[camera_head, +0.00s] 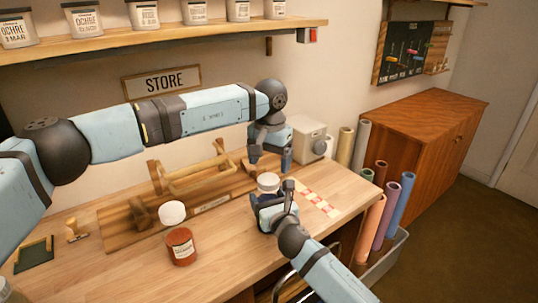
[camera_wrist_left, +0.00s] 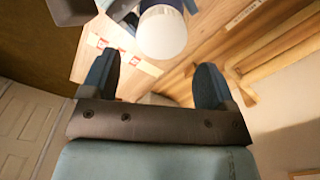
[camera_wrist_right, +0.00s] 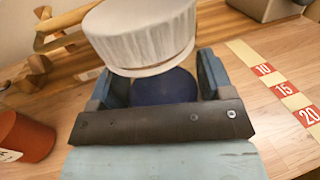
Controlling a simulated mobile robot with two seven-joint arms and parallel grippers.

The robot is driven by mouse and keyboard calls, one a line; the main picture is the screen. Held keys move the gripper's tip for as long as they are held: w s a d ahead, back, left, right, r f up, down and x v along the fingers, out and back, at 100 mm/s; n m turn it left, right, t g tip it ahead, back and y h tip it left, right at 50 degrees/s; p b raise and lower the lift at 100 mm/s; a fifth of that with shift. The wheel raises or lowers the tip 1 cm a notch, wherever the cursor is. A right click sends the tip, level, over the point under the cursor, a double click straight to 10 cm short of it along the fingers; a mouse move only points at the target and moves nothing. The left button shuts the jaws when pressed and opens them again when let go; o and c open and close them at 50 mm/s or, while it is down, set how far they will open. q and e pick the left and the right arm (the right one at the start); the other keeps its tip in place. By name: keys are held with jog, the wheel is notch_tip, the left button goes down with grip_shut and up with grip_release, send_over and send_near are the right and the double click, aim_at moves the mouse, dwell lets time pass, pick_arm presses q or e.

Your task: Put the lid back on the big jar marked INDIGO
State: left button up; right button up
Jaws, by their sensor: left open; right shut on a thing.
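A dark blue jar (camera_wrist_right: 165,88) stands between the fingers of my right gripper (camera_head: 272,205), which is shut on it at the table. Its label is hidden, so I cannot read INDIGO. A white lid (camera_head: 268,182) is at the jar's top; in the right wrist view the lid (camera_wrist_right: 140,35) looks tilted and overhangs the blue body. I cannot tell if it is fully seated. The lid also shows in the left wrist view (camera_wrist_left: 162,32). My left gripper (camera_head: 271,158) is open and empty, above and behind the lid, apart from it.
A red-brown jar (camera_head: 181,248) stands open-looking at left, with another white lid (camera_head: 172,213) behind it. A wooden rack (camera_head: 190,176) lies at the back. A red-and-white numbered strip (camera_head: 318,198) lies right of the jar. A grey-white box (camera_head: 306,138) stands at the back right.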

pick_arm(q)
jog(key=n, duration=0.3)
jog(key=shift+r+n, duration=0.1)
jog(key=shift+n, duration=0.3)
jog(key=n, duration=0.4)
jog(key=shift+r, duration=0.15)
jog(key=n, duration=0.6)
jog(key=shift+r+n, duration=0.2)
jog(key=shift+n, duration=0.1)
jog(key=n, duration=0.4)
jog(key=shift+s+r, duration=0.1)
jog(key=shift+r, duration=0.05)
jog(key=n, duration=0.4)
jog(key=shift+r, duration=0.1)
jog(key=n, duration=0.6)
jog(key=shift+r+n, duration=0.25)
jog(key=shift+n, duration=0.05)
jog(key=n, duration=0.4)
jog(key=shift+a+r, duration=0.1)
jog(key=n, duration=0.6)
jog(key=shift+s+r+n, duration=0.1)
jog(key=shift+r+n, duration=0.1)
jog(key=shift+n, duration=0.1)
jog(key=n, duration=0.4)
jog(key=shift+r, duration=0.15)
jog(key=n, duration=0.5)
jog(key=shift+a+r, duration=0.1)
jog(key=shift+r, duration=0.05)
